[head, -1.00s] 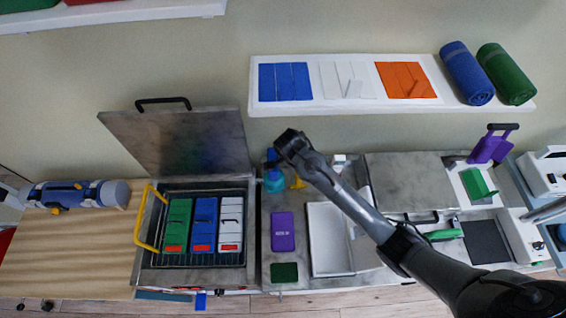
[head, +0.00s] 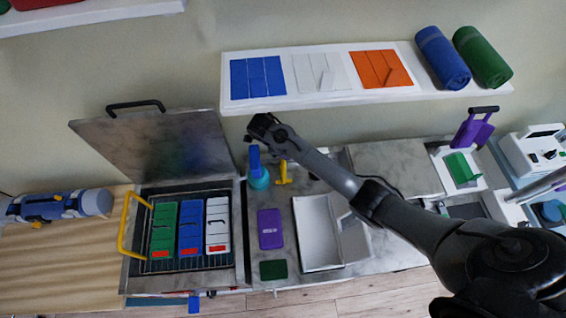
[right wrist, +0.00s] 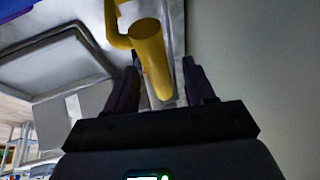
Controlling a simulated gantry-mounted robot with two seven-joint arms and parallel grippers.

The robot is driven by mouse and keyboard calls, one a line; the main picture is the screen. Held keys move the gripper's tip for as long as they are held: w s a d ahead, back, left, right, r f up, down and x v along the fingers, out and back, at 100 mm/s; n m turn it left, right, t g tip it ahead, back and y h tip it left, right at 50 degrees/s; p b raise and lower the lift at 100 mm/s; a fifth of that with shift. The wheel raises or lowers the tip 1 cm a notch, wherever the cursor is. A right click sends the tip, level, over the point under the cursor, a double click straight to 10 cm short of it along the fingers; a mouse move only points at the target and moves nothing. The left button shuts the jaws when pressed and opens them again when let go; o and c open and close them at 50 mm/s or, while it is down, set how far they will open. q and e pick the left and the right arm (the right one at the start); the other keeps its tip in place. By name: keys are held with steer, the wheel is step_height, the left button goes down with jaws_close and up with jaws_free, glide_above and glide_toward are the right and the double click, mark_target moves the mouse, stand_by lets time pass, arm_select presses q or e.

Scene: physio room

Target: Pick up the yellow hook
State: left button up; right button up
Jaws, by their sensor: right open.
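The yellow hook (head: 283,172) stands on the grey counter at the back, just right of a teal bottle with a blue top (head: 257,168). In the right wrist view the yellow hook (right wrist: 150,58) shows large, its thick rounded end lying between the two dark fingers. My right gripper (right wrist: 163,84) is open, with a finger on each side of the hook; I cannot tell whether either touches it. In the head view the dark end of my right arm (head: 264,126) hangs behind and left of the hook, and its fingers are hard to make out. My left gripper is not in view.
Left of the hook, an open-lidded basin holds a wire basket with a yellow handle (head: 122,225) and several coloured packs. A purple box (head: 270,229) and a white open box (head: 307,250) lie in front. A white wall shelf (head: 330,97) is above.

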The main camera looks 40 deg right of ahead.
steer(key=shift+d+f, duration=0.2)
steer(key=shift+f, duration=0.25)
jaws_close()
steer(key=shift+r, duration=0.1)
